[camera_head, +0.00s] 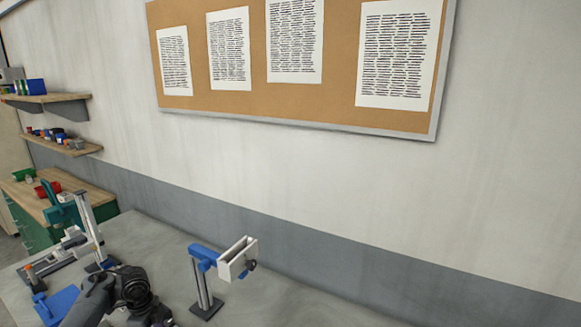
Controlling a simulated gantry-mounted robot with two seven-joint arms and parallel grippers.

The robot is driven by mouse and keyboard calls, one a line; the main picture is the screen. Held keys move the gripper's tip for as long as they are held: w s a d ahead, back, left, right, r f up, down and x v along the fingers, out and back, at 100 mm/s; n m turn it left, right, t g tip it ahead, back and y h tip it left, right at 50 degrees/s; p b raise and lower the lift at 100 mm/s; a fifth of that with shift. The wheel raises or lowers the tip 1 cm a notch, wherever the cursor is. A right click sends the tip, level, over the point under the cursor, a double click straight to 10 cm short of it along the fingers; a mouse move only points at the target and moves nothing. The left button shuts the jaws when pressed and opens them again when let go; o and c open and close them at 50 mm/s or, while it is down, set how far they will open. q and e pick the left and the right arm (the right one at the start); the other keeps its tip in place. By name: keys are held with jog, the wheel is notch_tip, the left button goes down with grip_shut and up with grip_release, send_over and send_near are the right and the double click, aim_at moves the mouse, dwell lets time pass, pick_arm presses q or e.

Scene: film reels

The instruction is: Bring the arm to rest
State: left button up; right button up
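A dark grey and black arm link of mine shows at the lower left of the head view, bent at a joint. Its gripper cannot be made out in the picture. My other gripper does not show either. No film reel can be clearly made out.
A stand with a blue arm and white holder (237,259) is upright on the grey table (270,295). A teal and grey device (85,222) and a blue flat piece (57,302) are at the left. Shelves (62,146) and a corkboard (345,95) are on the wall.

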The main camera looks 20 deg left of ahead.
pick_arm(q)
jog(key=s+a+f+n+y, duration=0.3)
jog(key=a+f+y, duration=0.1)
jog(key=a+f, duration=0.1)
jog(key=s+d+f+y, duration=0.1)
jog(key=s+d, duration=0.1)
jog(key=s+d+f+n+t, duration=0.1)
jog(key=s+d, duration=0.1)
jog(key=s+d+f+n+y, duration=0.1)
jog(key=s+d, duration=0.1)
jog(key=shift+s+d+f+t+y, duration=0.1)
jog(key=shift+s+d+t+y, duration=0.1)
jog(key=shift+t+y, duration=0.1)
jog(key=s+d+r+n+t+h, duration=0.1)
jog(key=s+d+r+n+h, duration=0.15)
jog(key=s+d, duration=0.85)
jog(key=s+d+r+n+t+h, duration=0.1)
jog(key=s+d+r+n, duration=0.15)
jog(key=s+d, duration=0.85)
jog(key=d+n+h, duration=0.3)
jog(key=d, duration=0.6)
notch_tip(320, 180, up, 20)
jog(key=p, duration=2)
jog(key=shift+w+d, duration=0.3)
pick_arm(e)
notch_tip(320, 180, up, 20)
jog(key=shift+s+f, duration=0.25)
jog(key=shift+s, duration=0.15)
